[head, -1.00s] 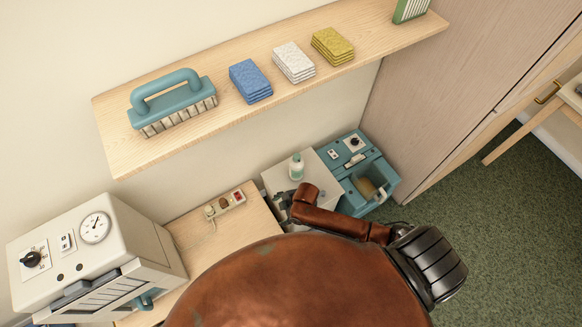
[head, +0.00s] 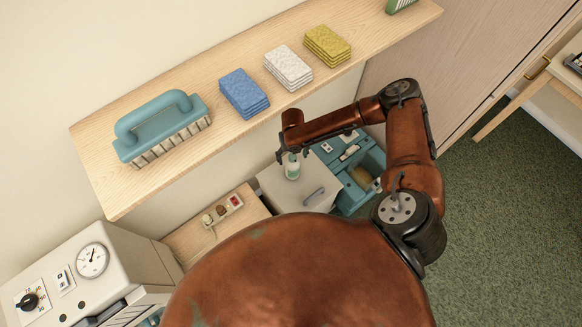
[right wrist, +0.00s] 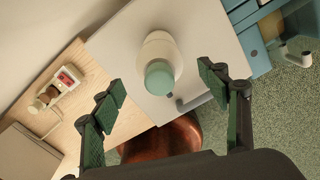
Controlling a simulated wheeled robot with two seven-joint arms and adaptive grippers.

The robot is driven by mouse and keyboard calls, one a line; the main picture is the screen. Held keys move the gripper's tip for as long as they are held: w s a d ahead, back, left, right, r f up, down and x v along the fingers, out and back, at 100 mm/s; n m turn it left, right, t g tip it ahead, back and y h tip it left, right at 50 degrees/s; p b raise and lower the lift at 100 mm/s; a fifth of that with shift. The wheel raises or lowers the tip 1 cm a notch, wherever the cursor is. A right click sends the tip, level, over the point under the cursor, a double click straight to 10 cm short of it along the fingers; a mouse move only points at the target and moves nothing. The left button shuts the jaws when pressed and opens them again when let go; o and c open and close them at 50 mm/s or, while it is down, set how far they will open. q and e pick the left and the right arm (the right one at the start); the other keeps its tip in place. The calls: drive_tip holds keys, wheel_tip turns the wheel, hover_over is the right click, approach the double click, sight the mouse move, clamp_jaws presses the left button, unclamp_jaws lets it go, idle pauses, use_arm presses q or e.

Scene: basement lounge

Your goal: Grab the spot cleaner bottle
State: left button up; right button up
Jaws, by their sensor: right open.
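The spot cleaner bottle (head: 292,170), white with a teal cap, stands upright on a light grey surface below the wall shelf. In the right wrist view the bottle (right wrist: 159,52) is seen from above, cap towards the camera. My right gripper (head: 289,154) is over the bottle and hides part of its top in the head view. In the right wrist view its two green-padded fingers (right wrist: 163,84) are spread wide, one to each side of the cap, and nothing is held. My left gripper is not in view.
The shelf (head: 140,185) holds a teal brush (head: 165,135) and sponge stacks (head: 243,92). A teal machine (head: 357,192) stands right of the bottle. A power strip (head: 222,210) lies to the left on a wooden top. A grey handle (right wrist: 195,101) is close to the bottle.

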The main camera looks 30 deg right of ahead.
drive_tip(key=shift+a+f, duration=0.2)
drive_tip(key=shift+f, duration=0.65)
drive_tip(key=f, duration=0.1)
drive_tip(key=f+b, duration=0.1)
drive_tip(key=f, duration=0.3)
drive_tip(key=shift+w+d+b, duration=0.15)
drive_tip(key=shift+d+b, duration=0.1)
drive_tip(key=shift+b, duration=0.1)
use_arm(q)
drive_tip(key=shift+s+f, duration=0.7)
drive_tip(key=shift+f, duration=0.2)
use_arm(e)
drive_tip(key=shift+r, duration=0.1)
drive_tip(key=shift+c, duration=0.4)
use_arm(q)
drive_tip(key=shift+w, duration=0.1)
use_arm(e)
clamp_jaws()
